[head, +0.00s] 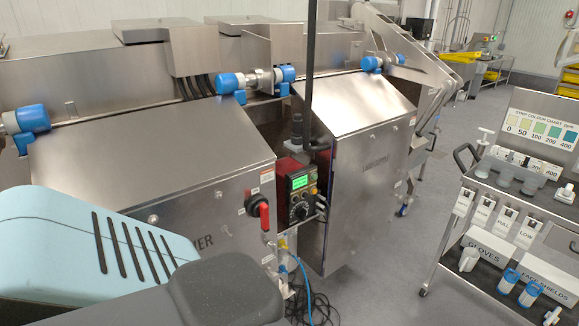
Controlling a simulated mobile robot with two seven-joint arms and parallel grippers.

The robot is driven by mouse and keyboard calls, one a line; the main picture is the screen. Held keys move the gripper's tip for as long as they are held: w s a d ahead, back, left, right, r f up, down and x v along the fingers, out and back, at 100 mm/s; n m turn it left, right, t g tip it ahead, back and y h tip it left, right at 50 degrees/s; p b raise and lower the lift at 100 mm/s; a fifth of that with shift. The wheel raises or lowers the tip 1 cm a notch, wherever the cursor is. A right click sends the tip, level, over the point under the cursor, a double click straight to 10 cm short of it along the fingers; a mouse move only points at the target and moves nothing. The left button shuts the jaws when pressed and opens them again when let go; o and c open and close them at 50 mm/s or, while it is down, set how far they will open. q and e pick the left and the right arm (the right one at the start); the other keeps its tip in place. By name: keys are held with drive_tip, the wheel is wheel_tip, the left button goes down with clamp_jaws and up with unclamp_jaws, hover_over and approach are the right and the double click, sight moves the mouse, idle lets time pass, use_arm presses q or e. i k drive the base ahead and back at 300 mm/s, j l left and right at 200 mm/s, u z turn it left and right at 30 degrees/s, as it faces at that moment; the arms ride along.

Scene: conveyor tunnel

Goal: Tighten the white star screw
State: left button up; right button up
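I cannot clearly make out a white star screw. A small pale round fitting (153,218) sits on the front of the left steel cabinet (130,165), but it is too small to tell its shape. My light blue and dark grey body part covers the lower left and hides the lower part of that cabinet. Neither gripper shows in the head view.
A red control box (298,186) with a green display stands between the left cabinet and the right cabinet (362,150). Cables (308,300) lie on the floor below it. A cart (490,235) with supplies stands at right. Grey floor between cabinets and cart is clear.

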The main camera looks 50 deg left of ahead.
sight(284, 258)
drive_tip(key=i+l, duration=0.3)
drive_tip(key=u, duration=2)
